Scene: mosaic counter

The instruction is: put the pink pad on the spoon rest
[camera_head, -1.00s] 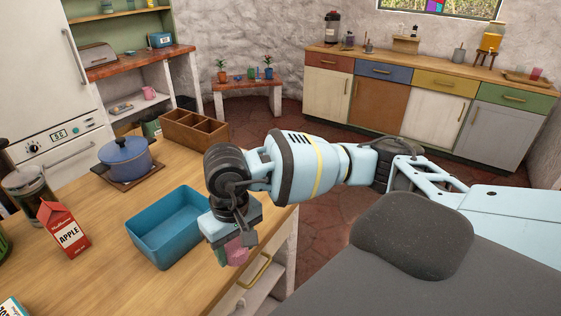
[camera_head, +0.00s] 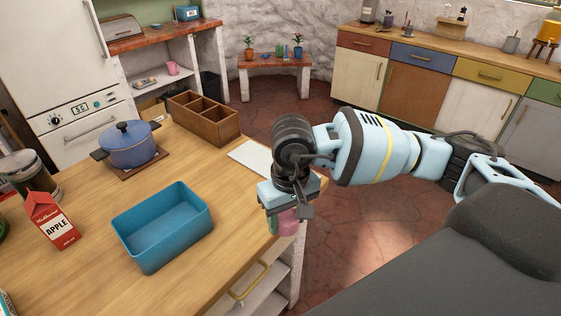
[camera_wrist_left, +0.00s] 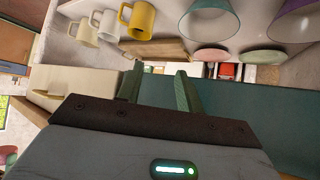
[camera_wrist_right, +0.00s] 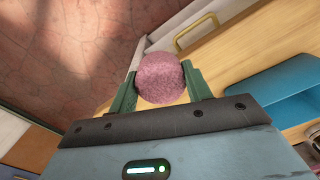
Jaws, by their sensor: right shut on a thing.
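The pink pad (camera_wrist_right: 160,78) is round and fuzzy, held between the fingers of my right gripper (camera_wrist_right: 161,88). In the head view the pad (camera_head: 289,222) shows partly below the right gripper (camera_head: 285,208), near the right edge of the wooden counter. My left gripper (camera_wrist_left: 158,88) shows only in its own wrist view, fingers apart with nothing between them. I cannot pick out the spoon rest for certain in any view.
A blue bin (camera_head: 163,230) stands on the counter (camera_head: 95,265) left of my right gripper. Behind are a wooden divided box (camera_head: 203,118), a blue pot (camera_head: 128,145) and a white sheet (camera_head: 250,157). A red apple carton (camera_head: 50,222) stands at left.

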